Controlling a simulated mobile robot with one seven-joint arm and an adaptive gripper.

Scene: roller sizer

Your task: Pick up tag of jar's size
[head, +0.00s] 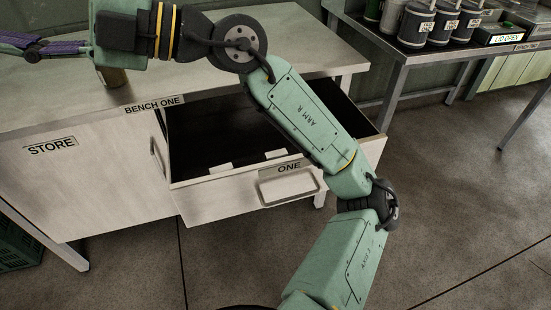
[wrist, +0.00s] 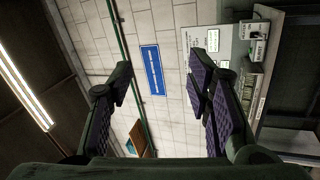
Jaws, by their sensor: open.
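An open drawer labelled ONE (head: 272,188) sticks out of the bench labelled BENCH ONE. Two small white pieces, perhaps tags, show at its front inner edge: one on the left (head: 220,169) and one on the right (head: 276,154). Their writing is too small to read. My gripper (head: 18,42) is at the far left above the bench top, away from the drawer. In the wrist view my gripper (wrist: 160,72) has its purple-padded fingers apart with nothing between them. A tan object (head: 113,77), possibly a jar, stands on the bench, mostly hidden by my arm.
Several dark labelled canisters (head: 417,24) stand on a second bench at the upper right, beside a LID OPEN sign (head: 505,39). A STORE panel (head: 52,147) fronts the left of the bench. A green crate (head: 17,245) is at lower left. The right floor is clear.

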